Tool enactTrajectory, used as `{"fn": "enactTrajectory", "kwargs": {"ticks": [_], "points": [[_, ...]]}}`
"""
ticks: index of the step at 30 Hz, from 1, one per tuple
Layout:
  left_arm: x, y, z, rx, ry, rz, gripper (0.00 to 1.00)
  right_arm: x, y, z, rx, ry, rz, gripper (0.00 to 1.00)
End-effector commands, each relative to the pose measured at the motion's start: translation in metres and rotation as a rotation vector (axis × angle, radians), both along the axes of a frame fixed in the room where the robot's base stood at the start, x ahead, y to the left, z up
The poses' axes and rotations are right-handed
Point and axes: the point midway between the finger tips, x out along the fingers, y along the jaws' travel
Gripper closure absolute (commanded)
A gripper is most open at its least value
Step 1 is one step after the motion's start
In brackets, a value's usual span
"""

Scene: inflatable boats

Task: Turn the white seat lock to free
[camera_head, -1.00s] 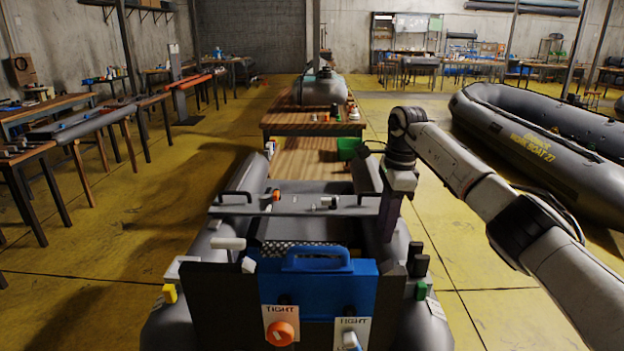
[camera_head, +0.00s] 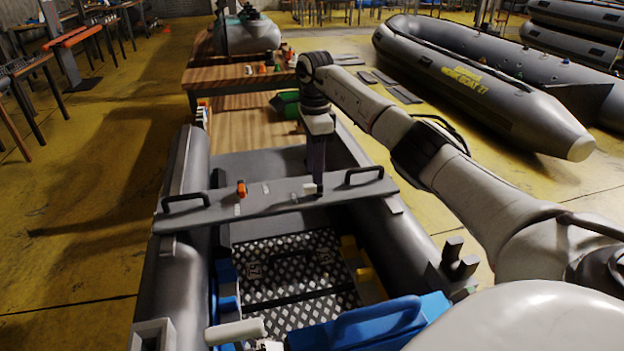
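The grey seat board (camera_head: 275,205) lies across the inflatable boat between its two side tubes. The white seat lock (camera_head: 308,188) is a small white piece on top of the board, right of its middle. An orange seat lock (camera_head: 241,189) stands left of it on the board. My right gripper (camera_head: 318,188) points straight down, with its dark fingertips at the board right beside the white lock. The fingers partly cover that spot, and I cannot tell whether they touch or grip the lock.
Black handles (camera_head: 365,176) stand at both board ends. A blue case (camera_head: 365,322) and a white lever (camera_head: 236,331) are at the near end. A green bin (camera_head: 287,104) sits on the wooden table beyond. Another boat (camera_head: 480,85) lies right.

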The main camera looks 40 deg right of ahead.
Motion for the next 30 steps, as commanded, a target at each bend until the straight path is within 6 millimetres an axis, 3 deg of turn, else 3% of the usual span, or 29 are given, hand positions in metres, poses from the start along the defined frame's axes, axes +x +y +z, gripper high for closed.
{"fn": "enactTrajectory", "kwargs": {"ticks": [3,7,19,25,30], "points": [[0.0,0.0,0.001,-0.001,-0.002,-0.001,0.69,-0.001,0.001,-0.022,0.001,0.003,0.0,0.67],[0.001,-0.001,0.002,-0.001,-0.005,-0.001,0.69,0.0,0.001,-0.036,0.002,0.001,0.001,0.67],[0.011,0.0,0.007,-0.002,-0.026,0.001,0.69,0.0,0.001,-0.044,0.001,0.0,0.001,0.67],[0.011,0.0,0.007,-0.001,-0.025,0.002,0.69,0.0,0.0,-0.044,0.001,0.0,0.001,1.0],[0.009,0.001,0.007,-0.001,-0.022,0.002,0.69,0.0,0.0,-0.043,0.001,0.0,-0.002,1.0]]}}
